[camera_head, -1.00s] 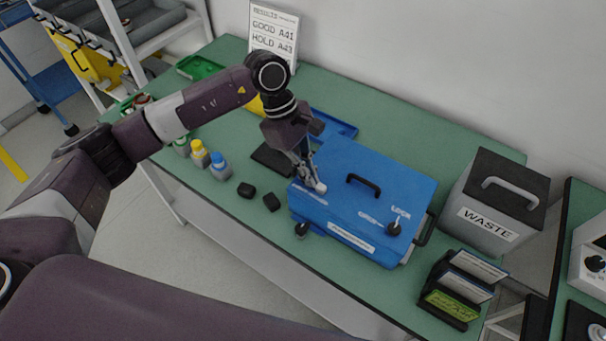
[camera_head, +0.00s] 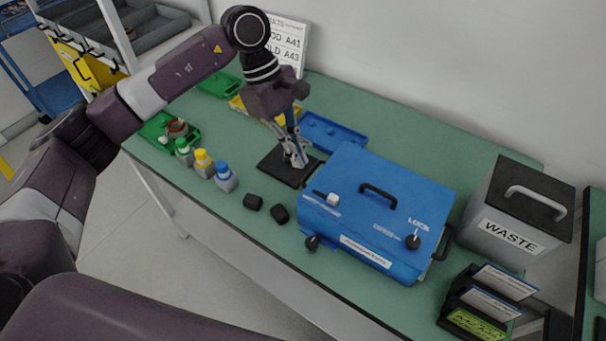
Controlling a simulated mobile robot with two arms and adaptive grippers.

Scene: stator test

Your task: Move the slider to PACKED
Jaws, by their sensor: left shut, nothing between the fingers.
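The white slider knob (camera_head: 333,199) stands on the lid of the blue box (camera_head: 395,200), near its left end. A pale track and small lettering (camera_head: 322,211) lie beside it, too small to read. My left gripper (camera_head: 300,165) is shut and empty. It points down over the black plate (camera_head: 275,169), up and left of the slider and apart from it. My right gripper is out of view.
The box has a black handle (camera_head: 379,195) and a lock knob (camera_head: 413,241). A waste bin (camera_head: 505,215) and card holder (camera_head: 485,305) stand right.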

